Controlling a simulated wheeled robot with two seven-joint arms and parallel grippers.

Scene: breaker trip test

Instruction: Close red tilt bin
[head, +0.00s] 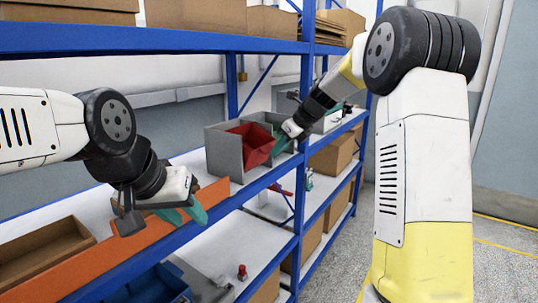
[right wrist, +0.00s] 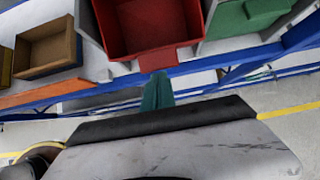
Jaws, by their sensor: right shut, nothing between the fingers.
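The red tilt bin (head: 257,149) sits in a grey housing (head: 221,155) on the middle shelf, tipped outward with its open top showing. In the right wrist view the red bin (right wrist: 148,28) is at the top, with a red tab (right wrist: 157,60) on its front edge. My right gripper (head: 281,143) is shut and empty, right beside the bin's front. Its teal fingertips (right wrist: 158,76) are at the tab; I cannot tell if they touch it. My left gripper (head: 186,214) is open and empty, over the shelf's front edge to the left of the bin.
A green bin (right wrist: 247,18) is beside the red one. A brown open box (head: 42,250) lies on the shelf at left behind an orange strip (head: 130,243). Blue shelf beams (head: 150,38) run above and below. A red-topped object (head: 242,272) stands on the lower shelf. The aisle floor is clear.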

